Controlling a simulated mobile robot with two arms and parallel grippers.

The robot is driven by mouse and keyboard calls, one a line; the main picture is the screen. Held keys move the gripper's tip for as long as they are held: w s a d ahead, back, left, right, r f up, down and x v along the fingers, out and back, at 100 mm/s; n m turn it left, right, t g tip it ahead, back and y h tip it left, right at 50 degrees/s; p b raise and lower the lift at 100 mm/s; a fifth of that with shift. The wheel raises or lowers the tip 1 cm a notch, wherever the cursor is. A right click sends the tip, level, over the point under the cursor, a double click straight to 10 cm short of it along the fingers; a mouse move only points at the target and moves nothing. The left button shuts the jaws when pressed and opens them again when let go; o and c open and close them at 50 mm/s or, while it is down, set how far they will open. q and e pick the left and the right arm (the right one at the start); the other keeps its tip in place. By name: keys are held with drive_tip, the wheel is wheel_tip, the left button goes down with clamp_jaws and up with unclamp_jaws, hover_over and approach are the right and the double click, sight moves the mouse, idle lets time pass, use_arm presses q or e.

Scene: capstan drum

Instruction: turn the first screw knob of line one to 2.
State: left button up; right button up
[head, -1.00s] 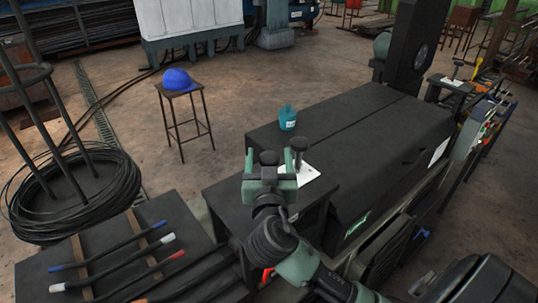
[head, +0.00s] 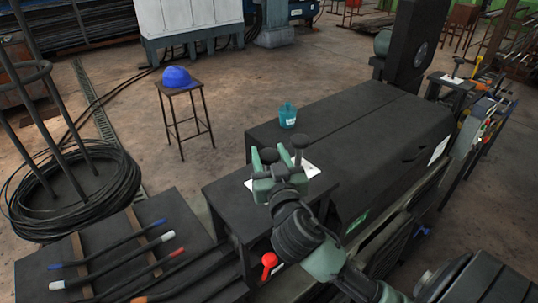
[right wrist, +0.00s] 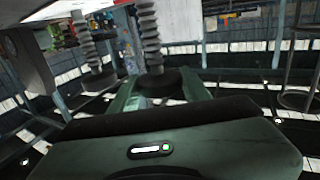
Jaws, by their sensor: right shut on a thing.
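Two dark screw knobs with round heads stand upright over a white sheet on the small dark table (head: 225,196). The left knob (head: 269,155) is between the fingers of my right gripper (head: 270,163), which is shut on it. The other knob (head: 299,143) stands free just to the right. In the right wrist view, the gripped knob's ribbed shaft (right wrist: 150,35) rises between the two green fingers, and the other ribbed shaft (right wrist: 90,48) stands to the left. Any marks on the knobs are too small to read. My left gripper is not in view.
A long dark machine housing (head: 365,150) lies right of the table, with a teal bottle (head: 288,115) on top. A red handle (head: 268,262) shows below the table. Rods (head: 120,250) lie at lower left. A stool (head: 185,115) holds a blue cap.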

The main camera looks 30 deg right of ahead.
drive_tip(key=n+t+y+p, duration=0.1)
drive_tip(key=n+y, duration=0.1)
drive_tip(key=y, duration=0.2)
drive_tip(key=shift+d+r+n, duration=0.1)
drive_tip(key=shift+n, duration=0.3)
drive_tip(key=n+y+p, duration=0.1)
drive_tip(key=y, duration=0.2)
drive_tip(key=n+y+p, duration=0.1)
drive_tip(key=n+y, duration=0.1)
drive_tip(key=shift+n+y, duration=0.3)
drive_tip(key=shift+y, duration=0.1)
drive_tip(key=n+y, duration=0.1)
drive_tip(key=y, duration=0.1)
drive_tip(key=shift+n+g+y+p, duration=0.35)
drive_tip(key=shift+n+g+y, duration=0.55)
drive_tip(key=shift+n+y, duration=0.2)
drive_tip(key=shift+y, duration=0.3)
drive_tip(key=shift+n+g+y+b, duration=0.4)
drive_tip(key=shift+n+g+y, duration=0.6)
drive_tip(key=shift+y, duration=0.4)
drive_tip(key=o, duration=1.4)
